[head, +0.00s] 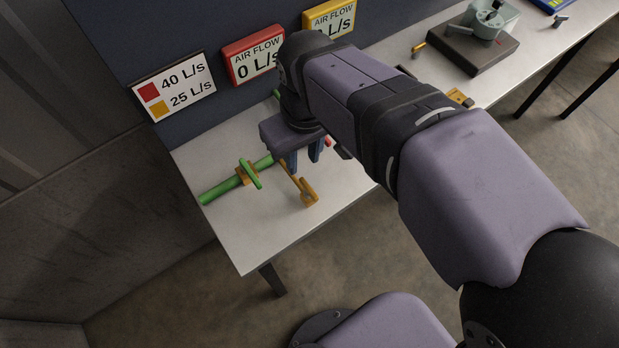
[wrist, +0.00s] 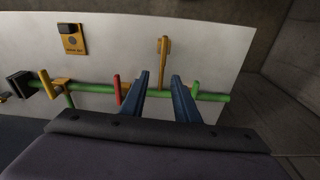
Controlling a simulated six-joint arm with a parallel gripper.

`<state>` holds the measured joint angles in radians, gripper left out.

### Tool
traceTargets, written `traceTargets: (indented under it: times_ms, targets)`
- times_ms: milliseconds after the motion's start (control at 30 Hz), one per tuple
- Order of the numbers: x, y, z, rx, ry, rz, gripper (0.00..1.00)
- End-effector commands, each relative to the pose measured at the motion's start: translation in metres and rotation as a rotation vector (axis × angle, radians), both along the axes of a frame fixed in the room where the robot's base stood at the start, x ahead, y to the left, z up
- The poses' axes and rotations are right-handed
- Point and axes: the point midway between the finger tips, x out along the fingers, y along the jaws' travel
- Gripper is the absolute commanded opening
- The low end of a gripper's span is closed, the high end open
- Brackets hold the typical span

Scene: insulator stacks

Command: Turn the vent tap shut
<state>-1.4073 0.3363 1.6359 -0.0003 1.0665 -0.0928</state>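No readable label tells which is the vent tap. The head view shows the green handle (head: 249,173) and orange arm (head: 308,190). My gripper (wrist: 161,75) is open over the pipe, its fingers either side of the orange arm's base. Contact cannot be told.
Behind the table a sign (head: 174,87) pairs red with 40 L/s and orange with 25 L/s. A red display (head: 252,56) reads 0 L/s; a yellow display (head: 329,19) is partly hidden by my arm. An orange plate with a black block (wrist: 72,39) lies beside the pipe.

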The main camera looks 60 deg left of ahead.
Motion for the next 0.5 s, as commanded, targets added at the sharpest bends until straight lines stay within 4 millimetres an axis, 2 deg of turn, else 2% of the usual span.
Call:
traceTargets:
  times_ms: [33, 100, 233, 500]
  targets:
    - [0.000, 0.001, 0.010, -0.009, 0.000, 0.016, 0.28]
    - [-0.002, -0.012, 0.008, -0.058, 0.007, 0.036, 0.28]
    - [-0.004, -0.023, 0.008, -0.103, 0.014, 0.062, 0.28]
    - [-0.004, -0.024, 0.000, -0.105, 0.014, 0.072, 0.28]
